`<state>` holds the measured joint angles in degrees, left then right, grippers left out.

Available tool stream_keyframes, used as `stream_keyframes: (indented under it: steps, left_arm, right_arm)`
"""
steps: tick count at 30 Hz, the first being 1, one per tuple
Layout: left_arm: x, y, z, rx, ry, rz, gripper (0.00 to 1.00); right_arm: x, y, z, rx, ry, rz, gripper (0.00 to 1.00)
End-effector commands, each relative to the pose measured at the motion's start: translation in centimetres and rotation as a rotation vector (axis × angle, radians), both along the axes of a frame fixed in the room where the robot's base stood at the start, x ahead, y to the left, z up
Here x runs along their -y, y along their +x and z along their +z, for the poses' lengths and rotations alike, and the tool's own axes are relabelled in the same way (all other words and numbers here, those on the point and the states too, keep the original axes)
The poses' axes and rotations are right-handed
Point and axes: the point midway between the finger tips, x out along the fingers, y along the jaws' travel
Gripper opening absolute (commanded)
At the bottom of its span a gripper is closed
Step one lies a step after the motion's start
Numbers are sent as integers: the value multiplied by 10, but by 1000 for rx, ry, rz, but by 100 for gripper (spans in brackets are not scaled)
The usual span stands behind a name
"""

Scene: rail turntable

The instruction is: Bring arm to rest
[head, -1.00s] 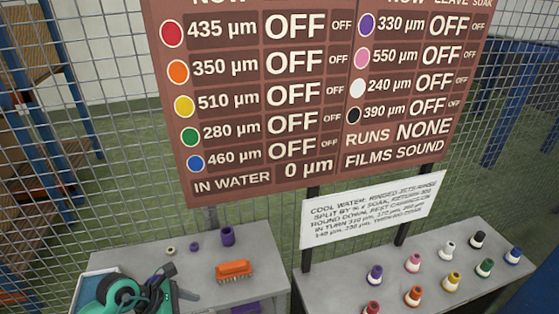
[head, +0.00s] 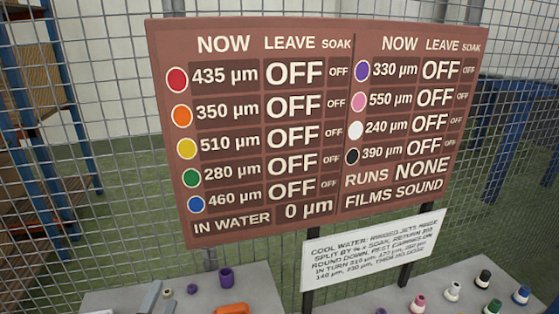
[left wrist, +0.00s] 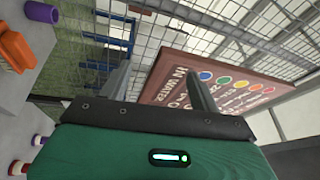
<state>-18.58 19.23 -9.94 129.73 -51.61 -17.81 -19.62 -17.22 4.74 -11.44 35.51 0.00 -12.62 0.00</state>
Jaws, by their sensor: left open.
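My left gripper (head: 156,296) shows only as grey finger parts at the bottom left edge of the head view, in front of the left grey table (head: 110,298). In the left wrist view the left gripper (left wrist: 155,72) has its two dark fingers spread apart, with nothing between them. Its green body fills the bottom of that view. My right gripper is in neither view.
A brown board (head: 318,130) with coloured dots and readings stands before a wire fence (head: 120,130), above a white notice (head: 372,250). An orange brush-like object (head: 231,309) and a purple cup (head: 226,277) rest on the left table. Several coloured-topped pieces stand at right.

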Motion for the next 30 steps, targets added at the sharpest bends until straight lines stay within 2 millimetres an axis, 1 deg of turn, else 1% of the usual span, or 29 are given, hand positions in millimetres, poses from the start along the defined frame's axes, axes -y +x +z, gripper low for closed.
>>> stream_keyframes:
  steps: [1,4,6,8,9,11,12,16,21,26,27,30]
  left_arm:
    - [-11,-6,-12,-71,-111,61,63]
    - [-30,-20,-40,-223,-324,184,63]
    - [-38,-35,-63,-339,-467,266,63]
    - [-41,-50,-84,-443,-580,335,63]
    - [-41,-62,-98,-515,-654,381,63]
    - [-38,-81,-117,-623,-753,444,63]
    - [-35,-94,-128,-692,-814,483,63]
    - [-23,-133,-154,-885,-955,586,63]
    - [-4,-176,-173,-1089,-1072,681,63]
    - [14,-214,-180,-1261,-1146,752,63]
    - [17,-216,-187,-1284,-1151,764,63]
    - [17,-207,-214,-1284,-1143,768,63]
  right_arm:
    - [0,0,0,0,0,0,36]
    - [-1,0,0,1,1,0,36]
    - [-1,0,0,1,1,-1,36]
    - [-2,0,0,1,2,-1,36]
    - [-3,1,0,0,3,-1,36]
    - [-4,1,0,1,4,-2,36]
    - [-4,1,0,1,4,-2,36]
    - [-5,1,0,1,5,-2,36]
    - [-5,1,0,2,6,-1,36]
    - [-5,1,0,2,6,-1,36]
    - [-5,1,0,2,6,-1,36]
    - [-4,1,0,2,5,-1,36]
